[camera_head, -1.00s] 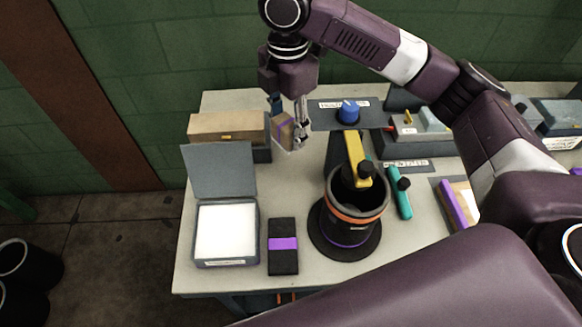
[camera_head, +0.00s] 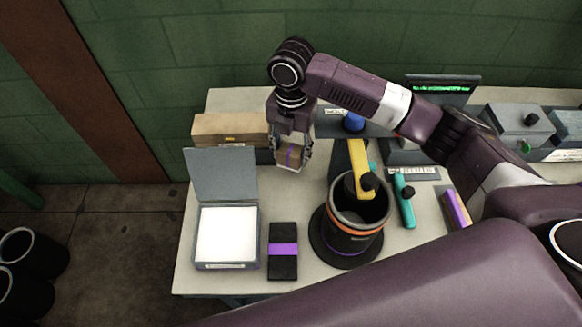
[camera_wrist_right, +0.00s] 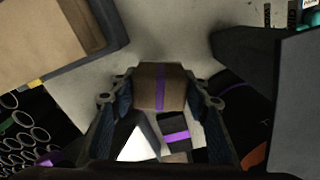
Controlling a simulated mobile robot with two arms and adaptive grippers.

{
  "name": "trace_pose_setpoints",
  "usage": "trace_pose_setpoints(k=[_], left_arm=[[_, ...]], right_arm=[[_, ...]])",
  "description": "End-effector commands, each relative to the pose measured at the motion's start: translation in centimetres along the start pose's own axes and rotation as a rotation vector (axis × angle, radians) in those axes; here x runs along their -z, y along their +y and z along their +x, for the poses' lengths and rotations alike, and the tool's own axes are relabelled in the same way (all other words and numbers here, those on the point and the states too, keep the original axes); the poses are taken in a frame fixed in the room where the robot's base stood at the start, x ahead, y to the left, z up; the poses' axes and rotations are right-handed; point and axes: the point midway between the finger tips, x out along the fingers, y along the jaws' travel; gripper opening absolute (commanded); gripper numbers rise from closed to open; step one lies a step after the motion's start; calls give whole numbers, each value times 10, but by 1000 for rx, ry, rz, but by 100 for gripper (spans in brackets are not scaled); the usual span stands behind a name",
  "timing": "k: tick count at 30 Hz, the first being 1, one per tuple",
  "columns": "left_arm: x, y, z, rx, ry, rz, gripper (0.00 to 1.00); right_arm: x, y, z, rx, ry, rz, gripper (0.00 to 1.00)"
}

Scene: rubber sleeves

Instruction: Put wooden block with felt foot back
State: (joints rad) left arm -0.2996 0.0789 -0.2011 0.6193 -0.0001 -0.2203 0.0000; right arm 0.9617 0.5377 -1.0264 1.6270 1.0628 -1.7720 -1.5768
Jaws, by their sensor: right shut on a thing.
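My right gripper (camera_head: 292,160) is shut on a brown wooden block with a purple stripe (camera_head: 290,154). It holds the block over the back part of the table, in front of a wooden box and behind the black block. In the right wrist view the block (camera_wrist_right: 160,86) sits between both fingers (camera_wrist_right: 160,104). A felt foot cannot be made out. A black block with a purple band (camera_head: 283,250) lies at the front of the table. It also shows in the right wrist view (camera_wrist_right: 178,128). My left gripper is not in view.
An open grey box with a white inside (camera_head: 226,234) stands at the front left. A black cup with an orange ring (camera_head: 352,232) holds a yellow-handled tool (camera_head: 358,172). A wooden box (camera_head: 230,127) is at the back left. A teal tool (camera_head: 405,202) lies right of the cup.

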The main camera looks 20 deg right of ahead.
Motion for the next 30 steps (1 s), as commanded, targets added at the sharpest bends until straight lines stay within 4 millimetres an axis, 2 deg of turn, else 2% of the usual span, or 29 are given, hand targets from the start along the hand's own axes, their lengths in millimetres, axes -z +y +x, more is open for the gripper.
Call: trace_pose_setpoints(k=[3,10,16,19,30], left_arm=[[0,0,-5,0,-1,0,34],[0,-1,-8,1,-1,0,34],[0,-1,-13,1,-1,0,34],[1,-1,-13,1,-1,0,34],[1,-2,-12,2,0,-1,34]], right_arm=[[1,0,23,2,2,1,23],[0,0,44,1,2,0,23],[0,0,74,1,2,1,23],[0,0,80,-1,1,0,23],[0,0,85,-1,0,0,23]])
